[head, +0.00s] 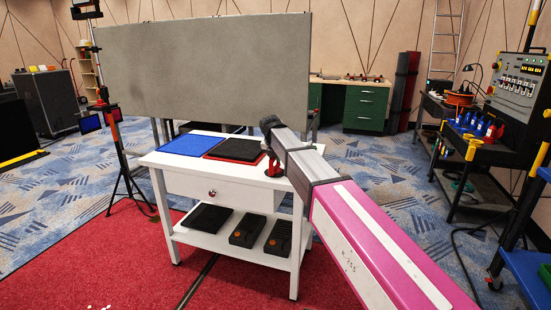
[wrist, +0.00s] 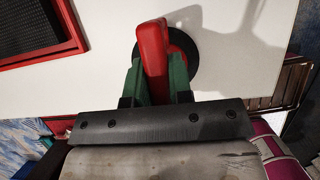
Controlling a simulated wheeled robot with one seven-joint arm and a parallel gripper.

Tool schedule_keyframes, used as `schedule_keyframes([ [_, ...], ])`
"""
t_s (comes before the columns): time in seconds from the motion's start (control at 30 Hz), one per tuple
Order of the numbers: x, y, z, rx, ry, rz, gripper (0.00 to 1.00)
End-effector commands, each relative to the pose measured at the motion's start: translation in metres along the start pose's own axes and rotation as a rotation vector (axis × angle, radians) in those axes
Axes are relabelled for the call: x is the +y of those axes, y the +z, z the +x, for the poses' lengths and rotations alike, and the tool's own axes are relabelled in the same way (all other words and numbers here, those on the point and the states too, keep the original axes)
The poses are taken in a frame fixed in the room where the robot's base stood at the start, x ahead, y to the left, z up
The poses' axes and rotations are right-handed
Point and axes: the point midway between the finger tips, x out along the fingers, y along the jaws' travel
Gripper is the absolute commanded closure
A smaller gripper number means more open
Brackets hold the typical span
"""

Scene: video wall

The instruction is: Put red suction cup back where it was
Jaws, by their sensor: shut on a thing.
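The red suction cup (head: 275,168) is at the right end of the white table's (head: 262,181) top. In the wrist view its red handle (wrist: 152,50) stands between the green fingers of my gripper (wrist: 156,78), which is shut on it. The cup's black round pad (wrist: 187,53) shows beyond the handle, over the white surface. I cannot tell whether the pad touches the tabletop or hangs just above it. In the head view my own arm hides part of the gripper and the table's right end.
A blue panel (head: 187,145) and a red-rimmed black tray (head: 234,159) lie left of the cup on the table. Black devices (head: 247,231) sit on the lower shelf. A large grey panel (head: 200,68) stands behind. A crowded workbench (head: 467,147) is at the right.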

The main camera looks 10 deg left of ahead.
Motion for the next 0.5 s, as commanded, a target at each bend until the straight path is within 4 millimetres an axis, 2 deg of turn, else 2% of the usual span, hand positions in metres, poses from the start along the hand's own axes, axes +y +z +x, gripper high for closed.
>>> schedule_keyframes([
  [0.3, 0.0001, -0.0009, 0.0022, -0.001, 0.000, 0.000, 1.00],
  [0.33, 0.0001, -0.0011, 0.0028, 0.000, 0.000, 0.000, 0.77],
  [0.4, 0.0001, -0.0010, 0.0025, 0.000, 0.000, 0.001, 0.55],
  [0.5, 0.0001, -0.0010, 0.0024, 0.000, 0.000, 0.001, 0.55],
])
